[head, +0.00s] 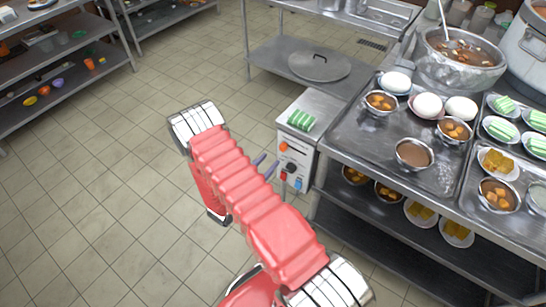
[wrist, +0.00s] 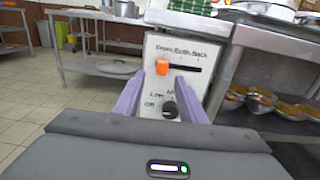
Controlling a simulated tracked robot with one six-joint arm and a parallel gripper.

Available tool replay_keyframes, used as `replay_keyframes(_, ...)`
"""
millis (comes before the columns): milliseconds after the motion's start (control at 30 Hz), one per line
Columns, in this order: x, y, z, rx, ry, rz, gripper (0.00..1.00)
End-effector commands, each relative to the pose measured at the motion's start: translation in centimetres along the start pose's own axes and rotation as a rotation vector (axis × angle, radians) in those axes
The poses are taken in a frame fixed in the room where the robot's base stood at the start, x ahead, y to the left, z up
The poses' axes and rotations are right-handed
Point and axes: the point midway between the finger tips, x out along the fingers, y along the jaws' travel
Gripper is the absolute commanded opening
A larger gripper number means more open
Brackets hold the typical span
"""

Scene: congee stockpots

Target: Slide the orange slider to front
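The orange slider (wrist: 162,67) is at the left end of a black horizontal slot on a white control panel (wrist: 152,48). The label above appears to read "Front Both Back", and the slider sits below its left part. In the head view the slider (head: 283,147) is a small orange spot high on the panel. My gripper (wrist: 160,76) has two purple fingers, apart and empty. In the wrist picture the slider appears between the fingertips. In the head view my gripper (head: 268,162) points at the panel with a small gap before it.
A red control (head: 284,177) is lower. A steel counter (head: 345,140) with bowls stands to the right. Tiled floor (head: 120,170) is open to the left.

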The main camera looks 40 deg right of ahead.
Motion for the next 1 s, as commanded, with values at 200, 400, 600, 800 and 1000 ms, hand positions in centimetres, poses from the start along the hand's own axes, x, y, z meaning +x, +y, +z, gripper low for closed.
replay_keyframes(200,-3.1,0.1,0.0,0.000,0.000,0.004,0.38)
replay_keyframes(400,-5.2,0.1,-0.1,0.000,0.000,0.003,0.38)
replay_keyframes(600,-5.8,0.0,-0.1,0.000,0.000,0.001,0.38)
replay_keyframes(800,-5.8,0.0,-0.1,0.000,0.000,0.001,0.38)
replay_keyframes(1000,-5.8,0.0,-0.1,0.000,0.000,0.001,0.38)
